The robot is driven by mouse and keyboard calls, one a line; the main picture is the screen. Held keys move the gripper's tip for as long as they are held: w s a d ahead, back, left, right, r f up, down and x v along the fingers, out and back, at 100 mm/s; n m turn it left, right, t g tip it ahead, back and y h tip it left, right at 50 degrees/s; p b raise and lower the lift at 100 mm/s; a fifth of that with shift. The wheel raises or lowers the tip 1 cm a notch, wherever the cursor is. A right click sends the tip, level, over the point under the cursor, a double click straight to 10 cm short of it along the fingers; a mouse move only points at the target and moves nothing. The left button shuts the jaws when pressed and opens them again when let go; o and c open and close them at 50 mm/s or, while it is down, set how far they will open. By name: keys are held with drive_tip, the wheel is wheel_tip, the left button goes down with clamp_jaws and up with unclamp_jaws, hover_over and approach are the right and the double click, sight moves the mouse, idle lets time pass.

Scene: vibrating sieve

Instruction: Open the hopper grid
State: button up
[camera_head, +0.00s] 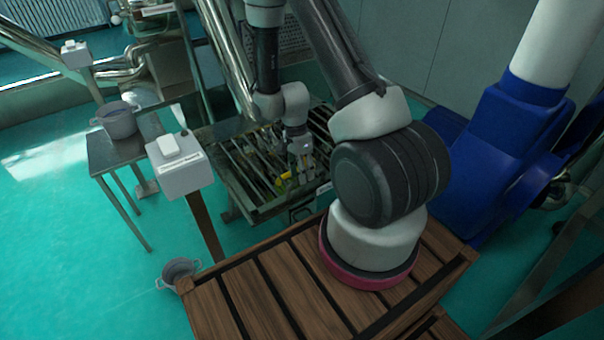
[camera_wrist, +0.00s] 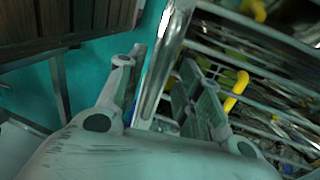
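The hopper grid (camera_head: 245,172) is a set of parallel metal bars over the open top of the hopper, in the middle of the head view. Its bars (camera_wrist: 275,105) fill the right side of the wrist view. Small yellow parts (camera_wrist: 238,88) show among the bars, also in the head view (camera_head: 284,177). My gripper (camera_head: 300,170) points down near the hopper's right part. In the wrist view my gripper (camera_wrist: 160,75) has its fingers spread, with a shiny metal rail (camera_wrist: 166,62) between them. I cannot tell whether either finger touches the rail. The grid looks lowered.
A grey pot (camera_head: 118,122) stands on a metal table (camera_head: 112,155) at left. A white switch box (camera_head: 180,168) on a post stands beside the hopper. Another pot (camera_head: 179,270) is on the floor. Blue machinery (camera_head: 500,150) is at right.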

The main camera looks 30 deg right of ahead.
drive_tip(key=shift+f, duration=0.4)
clamp_jaws()
